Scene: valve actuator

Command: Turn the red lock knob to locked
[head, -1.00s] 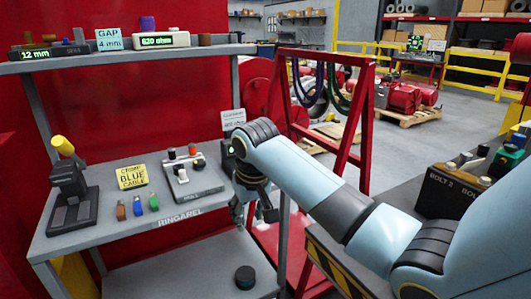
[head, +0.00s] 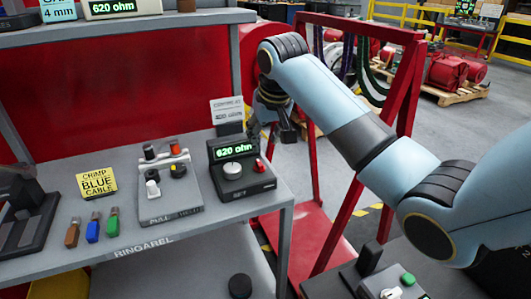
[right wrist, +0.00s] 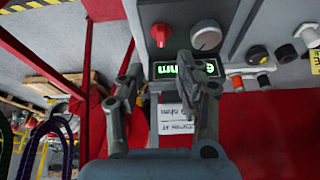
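The red lock knob (head: 259,166) sits on the dark box (head: 242,181) with the green "620 ohm" display, right of a larger white dial (head: 232,170). In the right wrist view the red knob (right wrist: 160,34) shows beyond the fingers, with the white dial (right wrist: 207,36) to its right. My right gripper (head: 273,123) is above and behind the box, at the bench's right end, apart from the knob. In the right wrist view its two fingers (right wrist: 158,68) are spread with nothing between them. My left gripper is not in view.
Left of the box stands a pull-test fixture (head: 175,190) with small knobs. A tag (head: 227,110) stands behind the box. A red frame (head: 400,130) is to the right.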

